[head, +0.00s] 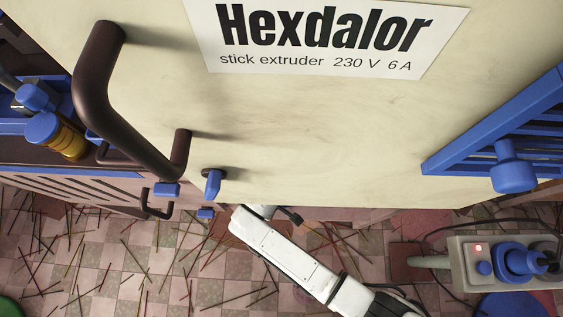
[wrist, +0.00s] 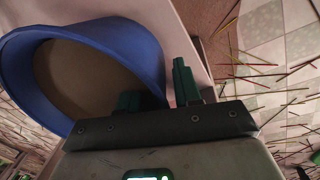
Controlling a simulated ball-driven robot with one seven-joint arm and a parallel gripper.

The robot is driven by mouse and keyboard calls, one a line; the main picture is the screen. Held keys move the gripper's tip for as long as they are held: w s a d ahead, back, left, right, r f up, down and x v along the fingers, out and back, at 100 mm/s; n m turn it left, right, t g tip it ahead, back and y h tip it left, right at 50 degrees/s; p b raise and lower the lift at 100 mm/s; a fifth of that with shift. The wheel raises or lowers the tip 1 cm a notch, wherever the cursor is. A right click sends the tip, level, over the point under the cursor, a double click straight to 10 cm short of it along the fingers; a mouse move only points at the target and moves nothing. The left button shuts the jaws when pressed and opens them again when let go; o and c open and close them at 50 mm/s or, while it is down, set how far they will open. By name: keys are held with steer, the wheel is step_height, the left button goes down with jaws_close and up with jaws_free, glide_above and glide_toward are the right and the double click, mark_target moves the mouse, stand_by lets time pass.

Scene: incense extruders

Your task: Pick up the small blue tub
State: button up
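A blue tub (wrist: 143,40) with a brownish inside fills the left of the wrist view, its open mouth partly facing the camera. My gripper (wrist: 157,90) is open, with two dark green fingers apart. The left finger overlaps the tub's mouth and the right finger is outside its wall, so the near wall appears to lie between them. I cannot tell whether either finger touches it. In the head view my white arm reaches up under the cream machine's lower edge; the gripper and this tub are hidden there.
The cream machine (head: 300,130) with a brown handle (head: 90,90) overhangs my arm. A grey box (head: 470,262) with blue knobs and cables stands at right. A blue round thing (head: 510,306) is at the bottom right edge. Thin sticks litter the tiled floor (head: 110,255).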

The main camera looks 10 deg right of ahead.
jaws_close()
stand_by(1.1)
